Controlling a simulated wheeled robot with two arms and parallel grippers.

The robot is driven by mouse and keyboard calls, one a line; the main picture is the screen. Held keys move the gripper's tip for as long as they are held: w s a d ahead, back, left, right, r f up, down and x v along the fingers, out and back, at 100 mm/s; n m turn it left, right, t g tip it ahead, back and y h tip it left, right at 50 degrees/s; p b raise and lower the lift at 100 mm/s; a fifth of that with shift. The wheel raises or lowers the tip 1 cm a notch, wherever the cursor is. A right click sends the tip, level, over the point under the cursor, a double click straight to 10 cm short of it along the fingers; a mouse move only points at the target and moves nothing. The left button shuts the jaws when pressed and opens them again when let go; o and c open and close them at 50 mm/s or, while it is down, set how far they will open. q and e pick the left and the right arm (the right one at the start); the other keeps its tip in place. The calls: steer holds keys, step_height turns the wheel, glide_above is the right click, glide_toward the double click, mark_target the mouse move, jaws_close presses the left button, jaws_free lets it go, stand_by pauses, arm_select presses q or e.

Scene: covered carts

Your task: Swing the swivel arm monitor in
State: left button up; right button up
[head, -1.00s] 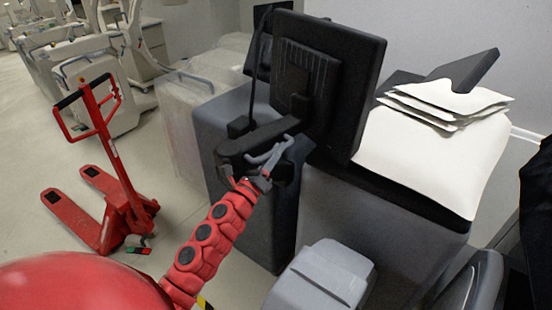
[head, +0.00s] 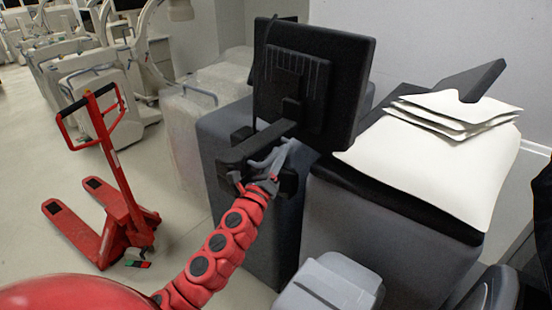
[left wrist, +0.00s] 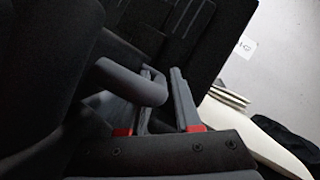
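The black monitor (head: 315,85) shows its back in the head view, upright above a dark grey cart. Its black swivel arm (head: 255,146) runs from the lower left to the monitor's back. My left gripper (head: 272,168) is at the near side of the swivel arm, close under its left part. In the left wrist view, my left gripper's two fingers (left wrist: 164,95) stand apart. A grey curved bar (left wrist: 130,80) overlaps the left finger; I cannot tell whether it is held. The dark monitor back (left wrist: 205,35) fills the top there. My right gripper is not in view.
White sheets (head: 425,165) cover the cart top to the right. A grey box-like part (head: 328,288) stands in front. A red pallet jack (head: 115,210) is on the floor at left, with a plastic-covered cart (head: 190,130) behind. Floor between them is clear.

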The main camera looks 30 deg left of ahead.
arm_select(q)
steer(key=shift+s+f, duration=0.3)
steer(key=shift+s, duration=0.15)
steer(key=v, duration=1.6)
steer(key=shift+s+r, duration=0.15)
steer(key=shift+s, duration=0.1)
steer(key=shift+d+r, duration=0.1)
